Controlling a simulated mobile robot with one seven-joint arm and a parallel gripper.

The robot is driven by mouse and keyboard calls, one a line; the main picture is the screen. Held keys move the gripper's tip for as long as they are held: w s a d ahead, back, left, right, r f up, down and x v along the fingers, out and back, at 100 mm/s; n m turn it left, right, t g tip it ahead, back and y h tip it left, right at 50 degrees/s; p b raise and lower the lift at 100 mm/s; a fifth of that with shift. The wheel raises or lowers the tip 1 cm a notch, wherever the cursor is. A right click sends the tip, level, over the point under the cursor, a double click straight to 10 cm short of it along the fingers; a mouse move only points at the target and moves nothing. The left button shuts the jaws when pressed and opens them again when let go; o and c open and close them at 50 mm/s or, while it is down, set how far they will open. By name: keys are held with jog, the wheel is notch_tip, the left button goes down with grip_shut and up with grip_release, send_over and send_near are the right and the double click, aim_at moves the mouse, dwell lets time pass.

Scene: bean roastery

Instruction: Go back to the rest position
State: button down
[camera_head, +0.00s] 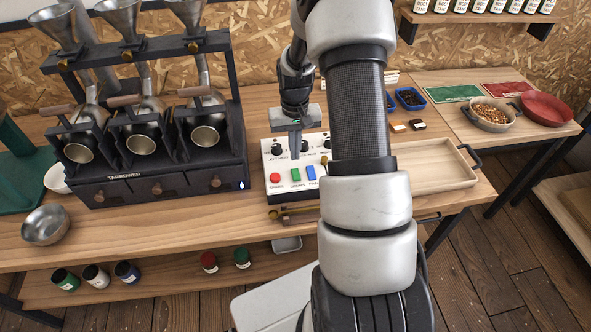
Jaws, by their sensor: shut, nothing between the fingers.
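My gripper (295,138) is shut and empty. It points down over the white control panel (282,203) on the wooden table. The panel carries a red button (275,178), a green button (296,175) and a blue button (311,171), with dark knobs behind them. The fingertips are just above or behind the green button; I cannot tell whether they touch the panel. My arm crosses the middle of the picture and hides the panel's right part.
A dark three-funnel roaster (150,165) stands left of the panel, a metal bowl (46,225) at the front left. Right are a wooden tray (430,176), blue bins (410,99), a bean pan (489,115) and a red pan (548,108). Jars line a shelf (150,272) below.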

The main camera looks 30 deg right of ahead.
jog(key=shift+r+p, duration=0.3)
jog(key=shift+r, duration=0.45)
jog(key=s+a+r+n+t, duration=0.1)
jog(key=s+a+r, duration=0.15)
jog(key=r, duration=0.45)
jog(key=s+a+r+t, duration=0.1)
jog(key=s+a+r, duration=0.15)
jog(key=r, duration=0.45)
jog(key=s+a+r+n, duration=0.1)
jog(key=s+a+r, duration=0.15)
jog(key=r, duration=0.45)
jog(key=s+a+r+t, duration=0.1)
jog(key=s+a+r, duration=0.2)
jog(key=s, duration=0.4)
jog(key=s+a+r+n+t, duration=0.1)
jog(key=s+a+r, duration=0.3)
jog(key=s, duration=0.4)
jog(key=shift+s+r+t, duration=0.25)
jog(key=shift+r+t, duration=0.25)
jog(key=shift+t, duration=0.3)
jog(key=shift+d, duration=0.1)
